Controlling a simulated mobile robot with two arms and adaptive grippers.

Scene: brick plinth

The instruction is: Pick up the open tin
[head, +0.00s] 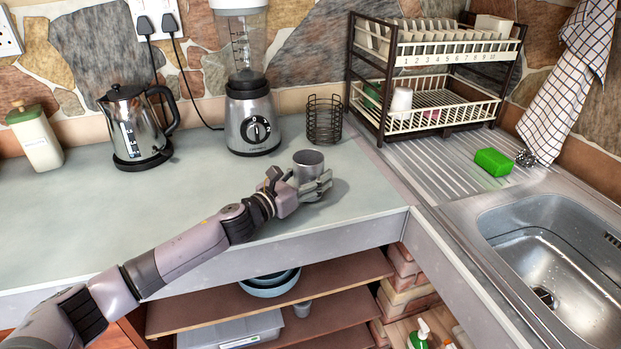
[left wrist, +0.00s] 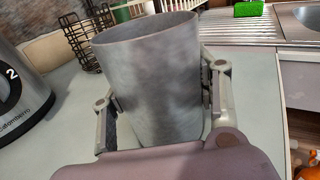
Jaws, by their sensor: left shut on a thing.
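The open tin (head: 308,163) is a plain grey metal cylinder, upright at the right part of the pale counter. My left gripper (head: 309,186) is shut on it, with one finger on each side. In the left wrist view the tin (left wrist: 150,80) fills the middle between the fingers of my left gripper (left wrist: 160,105). Its lower end is partly hidden by the gripper. I cannot tell whether its base touches the counter. My right gripper is not in view.
A blender (head: 252,110) and a black wire basket (head: 324,120) stand behind the tin. A kettle (head: 138,125) is further left. A dish rack (head: 435,75), green sponge (head: 494,161) and sink (head: 560,250) are to the right. The counter left of the tin is clear.

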